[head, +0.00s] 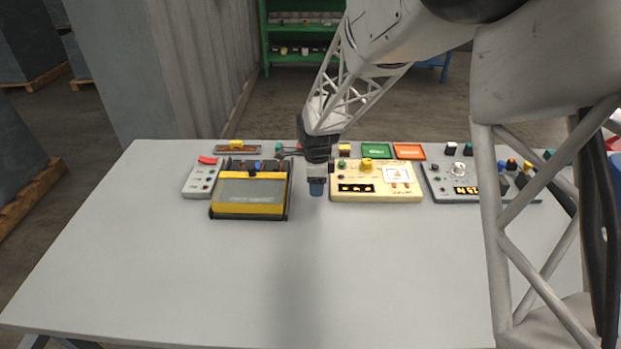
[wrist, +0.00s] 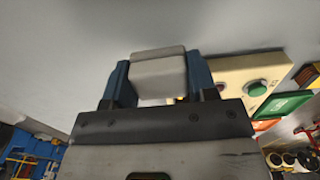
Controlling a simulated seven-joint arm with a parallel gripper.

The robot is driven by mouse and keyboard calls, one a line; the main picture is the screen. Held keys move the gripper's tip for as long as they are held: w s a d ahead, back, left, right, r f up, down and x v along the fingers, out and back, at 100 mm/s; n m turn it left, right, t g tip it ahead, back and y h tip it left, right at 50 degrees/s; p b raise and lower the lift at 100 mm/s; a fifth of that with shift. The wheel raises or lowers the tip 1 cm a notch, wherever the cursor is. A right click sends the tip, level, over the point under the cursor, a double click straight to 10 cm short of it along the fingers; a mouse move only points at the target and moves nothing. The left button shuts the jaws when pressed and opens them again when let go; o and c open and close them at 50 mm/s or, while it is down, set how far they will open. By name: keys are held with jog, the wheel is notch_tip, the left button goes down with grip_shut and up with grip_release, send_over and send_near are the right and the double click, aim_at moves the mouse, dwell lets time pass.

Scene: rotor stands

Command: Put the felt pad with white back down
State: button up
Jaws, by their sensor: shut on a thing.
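The felt pad with the white back (wrist: 160,76) shows in the wrist view as a pale, block-like piece between my two blue fingertips. My gripper (head: 316,186) is shut on it, with one finger on each side. In the head view the gripper points down over the table, in the gap between a yellow and black case and a cream panel box. The pad is mostly hidden by the fingers there. I cannot tell how high it is above the table.
The yellow and black case (head: 250,194) stands left of my gripper, and the cream panel box (head: 378,182) stands close on its right. A grey panel box (head: 456,182) is farther right. Green (head: 376,151) and orange (head: 409,152) trays lie behind. The front of the table (head: 200,280) is clear.

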jog(key=shift+w+a+f, duration=0.1)
jog(key=shift+w+a, duration=0.25)
jog(key=shift+w, duration=0.85)
jog(key=shift+w+a+f, duration=0.15)
jog(key=shift+w+a, duration=0.15)
jog(key=shift+w, duration=0.9)
jog(key=shift+w+a+f, duration=0.1)
jog(key=shift+w+a, duration=0.25)
jog(key=shift+w, duration=0.85)
jog(key=shift+f, duration=1.75)
jog(key=shift+f, duration=0.2)
jog(key=o, duration=1)
jog(key=shift+c, duration=0.2)
jog(key=shift+r, duration=0.15)
notch_tip(320, 180, up, 12)
